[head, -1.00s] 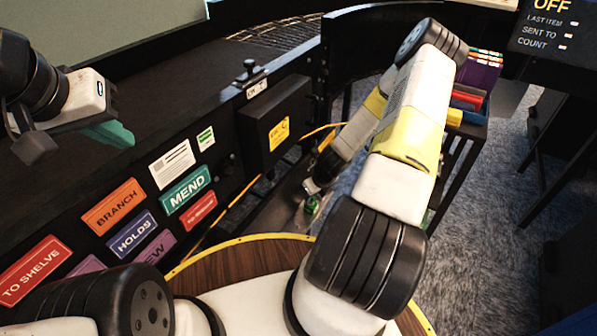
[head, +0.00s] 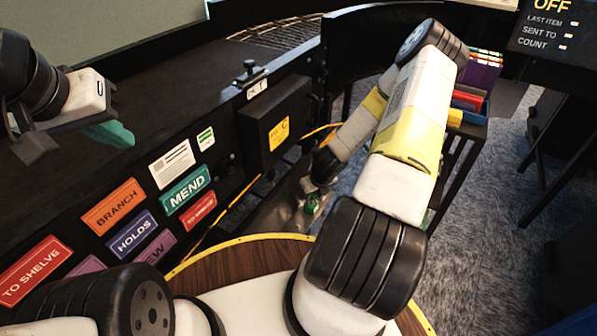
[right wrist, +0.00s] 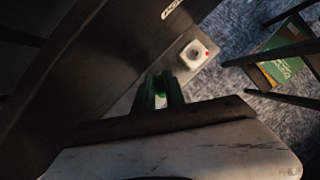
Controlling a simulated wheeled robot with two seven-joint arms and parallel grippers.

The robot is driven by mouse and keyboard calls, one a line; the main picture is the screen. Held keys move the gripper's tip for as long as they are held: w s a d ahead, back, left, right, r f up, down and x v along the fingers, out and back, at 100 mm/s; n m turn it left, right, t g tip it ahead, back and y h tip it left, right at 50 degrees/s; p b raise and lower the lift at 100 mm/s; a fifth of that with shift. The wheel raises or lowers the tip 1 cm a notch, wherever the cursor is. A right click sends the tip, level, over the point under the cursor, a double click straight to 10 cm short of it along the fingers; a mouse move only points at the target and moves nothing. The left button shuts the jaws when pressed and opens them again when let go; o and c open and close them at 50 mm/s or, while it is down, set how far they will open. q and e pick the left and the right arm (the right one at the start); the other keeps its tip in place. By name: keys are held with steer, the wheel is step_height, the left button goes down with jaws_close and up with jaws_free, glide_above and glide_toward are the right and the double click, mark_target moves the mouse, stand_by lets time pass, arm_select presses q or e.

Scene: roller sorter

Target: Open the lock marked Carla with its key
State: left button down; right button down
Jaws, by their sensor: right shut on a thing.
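My right gripper (head: 311,204) is low beside the dark cabinet, past the yellow-edged round wooden top. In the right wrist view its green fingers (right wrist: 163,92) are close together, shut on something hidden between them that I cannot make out. No name Carla is readable, and no key shows clearly. My left gripper (head: 108,133), with teal fingers, hangs above the cabinet at the left; its opening is not clear.
The cabinet front carries coloured signs such as MEND (head: 186,190) and a black box with a yellow label (head: 279,133). A yellow cable runs near my right arm. A cart with books (head: 469,100) stands right. A green book (right wrist: 280,62) shows beyond dark bars.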

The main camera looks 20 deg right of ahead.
steer(key=shift+r, duration=2.3)
steer(key=shift+s, duration=0.1)
